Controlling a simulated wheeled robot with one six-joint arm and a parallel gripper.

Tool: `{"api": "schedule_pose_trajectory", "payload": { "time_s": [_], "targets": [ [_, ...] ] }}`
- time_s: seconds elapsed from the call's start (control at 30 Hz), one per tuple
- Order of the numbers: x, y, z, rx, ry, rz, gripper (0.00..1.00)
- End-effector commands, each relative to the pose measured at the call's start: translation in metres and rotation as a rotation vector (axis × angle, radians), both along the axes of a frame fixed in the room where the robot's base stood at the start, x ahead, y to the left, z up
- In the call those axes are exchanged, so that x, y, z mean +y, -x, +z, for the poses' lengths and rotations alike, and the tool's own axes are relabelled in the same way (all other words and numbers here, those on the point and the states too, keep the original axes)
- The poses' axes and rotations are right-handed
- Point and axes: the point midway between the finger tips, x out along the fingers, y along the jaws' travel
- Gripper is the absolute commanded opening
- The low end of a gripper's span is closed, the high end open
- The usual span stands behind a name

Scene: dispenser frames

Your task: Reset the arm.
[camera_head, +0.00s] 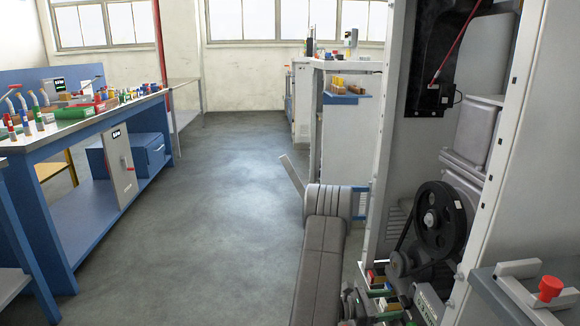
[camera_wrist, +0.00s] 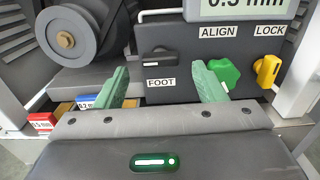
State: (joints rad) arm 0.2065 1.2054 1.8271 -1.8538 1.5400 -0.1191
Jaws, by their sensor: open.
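My gripper (camera_wrist: 158,68) shows in the wrist view with its two green fingers apart and nothing between them. The fingers reach toward a dark control panel (camera_wrist: 176,94). The panel carries a black FOOT knob (camera_wrist: 160,58), a green ALIGN knob (camera_wrist: 226,73) and a yellow LOCK knob (camera_wrist: 267,71). The right finger lies just left of the green knob in the picture; I cannot tell whether they touch. In the head view my grey arm (camera_head: 322,265) rises from the bottom edge beside the open machine (camera_head: 510,150).
A black pulley (camera_head: 440,220) sits inside the machine. Small boxes, red (camera_wrist: 41,121) and blue (camera_wrist: 86,102), lie by the panel. A blue workbench (camera_head: 75,137) with tools stands left. A grey lidded unit with a red knob (camera_head: 550,288) is at lower right. The middle floor is clear.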

Motion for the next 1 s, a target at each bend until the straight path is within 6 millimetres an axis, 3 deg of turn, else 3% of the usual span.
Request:
{"api": "schedule_pose_trajectory", "payload": {
  "time_s": [0.2,1.0],
  "targets": [
    [-0.031,-0.002,-0.002,-0.019,0.0,-0.002,0.64],
    [-0.029,-0.002,-0.001,-0.692,-0.054,0.0,0.64]
  ]
}}
